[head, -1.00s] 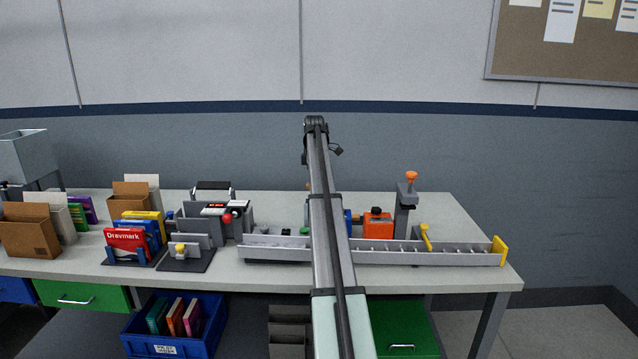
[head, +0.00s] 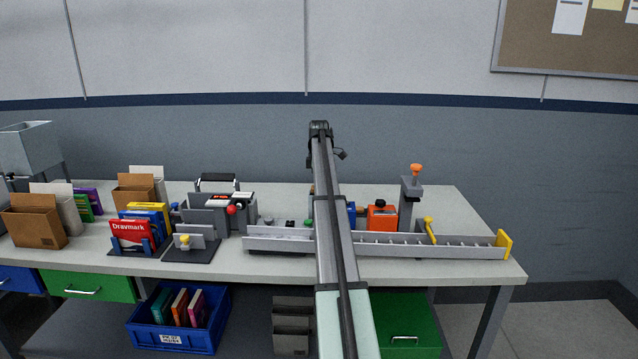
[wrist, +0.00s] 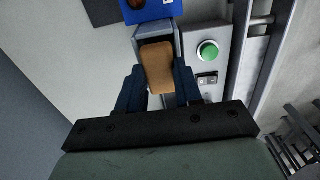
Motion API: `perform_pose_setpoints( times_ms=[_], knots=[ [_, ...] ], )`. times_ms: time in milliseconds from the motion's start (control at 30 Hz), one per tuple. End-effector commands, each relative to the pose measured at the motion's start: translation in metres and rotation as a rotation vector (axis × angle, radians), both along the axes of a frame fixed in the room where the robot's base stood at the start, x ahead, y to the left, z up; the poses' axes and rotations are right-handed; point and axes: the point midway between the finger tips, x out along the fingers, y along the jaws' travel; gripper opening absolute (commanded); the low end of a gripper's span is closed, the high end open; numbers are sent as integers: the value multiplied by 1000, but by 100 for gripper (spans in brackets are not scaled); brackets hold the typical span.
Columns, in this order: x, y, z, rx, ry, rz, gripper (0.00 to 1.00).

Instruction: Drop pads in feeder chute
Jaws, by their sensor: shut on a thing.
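In the wrist view my gripper (wrist: 159,73) has its two dark blue fingers on either side of a tan, rounded pad (wrist: 157,68). It is shut on this pad. The pad's far end lies at the mouth of a narrow grey chute (wrist: 168,28), below a blue box-like part (wrist: 148,10). I cannot tell whether the pad touches the chute floor. In the head view my arm hides the gripper, the pad and most of the chute; a bit of blue part (head: 351,213) shows just right of the arm.
A green button (wrist: 207,51) sits right of the chute in the wrist view. In the head view a long grey trough (head: 466,252) with a yellow end runs along the bench front. An orange box (head: 382,219) and a grey post (head: 408,207) stand behind it.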

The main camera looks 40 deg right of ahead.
Motion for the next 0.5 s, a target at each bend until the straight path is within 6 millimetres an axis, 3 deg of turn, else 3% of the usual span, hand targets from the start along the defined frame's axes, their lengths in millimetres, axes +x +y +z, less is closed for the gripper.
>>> perform_pose_setpoints(
  times_ms=[467,500],
  knots=[
    [0,0,0,0,0,0,7],
    [0,0,0,0,0,0,37]
  ],
)
